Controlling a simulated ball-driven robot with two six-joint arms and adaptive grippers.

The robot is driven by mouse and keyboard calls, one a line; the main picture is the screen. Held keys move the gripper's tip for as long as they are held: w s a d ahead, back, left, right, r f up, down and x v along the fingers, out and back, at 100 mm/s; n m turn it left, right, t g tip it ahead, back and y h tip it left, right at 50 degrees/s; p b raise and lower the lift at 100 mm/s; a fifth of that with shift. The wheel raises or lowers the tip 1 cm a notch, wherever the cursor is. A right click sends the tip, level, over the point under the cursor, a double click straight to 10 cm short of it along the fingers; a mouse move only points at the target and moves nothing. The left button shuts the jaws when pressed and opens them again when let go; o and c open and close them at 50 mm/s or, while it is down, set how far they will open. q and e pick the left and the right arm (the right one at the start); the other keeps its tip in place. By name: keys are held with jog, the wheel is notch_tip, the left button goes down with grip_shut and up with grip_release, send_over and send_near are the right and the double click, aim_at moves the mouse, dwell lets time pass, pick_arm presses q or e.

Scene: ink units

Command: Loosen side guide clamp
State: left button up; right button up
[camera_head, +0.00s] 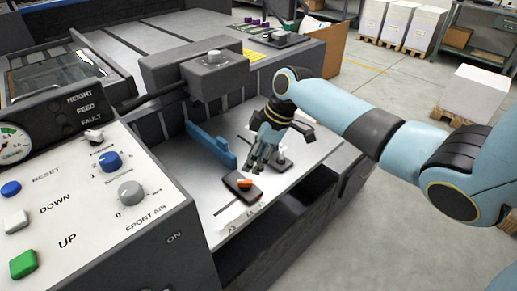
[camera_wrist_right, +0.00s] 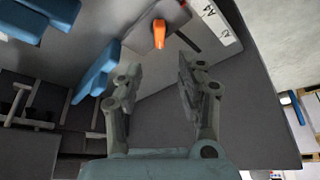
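The side guide clamp is a dark block (camera_head: 236,189) with an orange lever (camera_head: 245,183), on the pale feed table beside a slot. In the right wrist view the orange lever (camera_wrist_right: 159,33) shows ahead of the fingertips, roughly centred between them. A blue side guide (camera_head: 210,146) stands behind the clamp; it also shows in the right wrist view (camera_wrist_right: 95,72). My right gripper (camera_head: 257,166) is just behind and above the clamp, pointing down. Its fingers are apart and empty in the wrist view (camera_wrist_right: 158,82), not touching the lever. My left gripper is out of view.
A control panel (camera_head: 90,200) with knobs and buttons stands at the left. A grey housing (camera_head: 213,75) rises behind the table. The table front (camera_head: 222,222) is clear.

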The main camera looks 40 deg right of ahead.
jog(key=shift+v, duration=1.75)
jog(key=s+a+f+m+g+h+b, duration=0.1)
jog(key=s+f+m, duration=0.3)
jog(key=s+f, duration=1.5)
jog(key=s+a+f+m+g+h+b, duration=0.1)
jog(key=s+f+m, duration=0.4)
jog(key=s+f, duration=1.5)
jog(key=shift+s+a+m+h+b, duration=0.3)
jog(key=shift+s+h+b, duration=0.65)
jog(key=shift+s, duration=1.7)
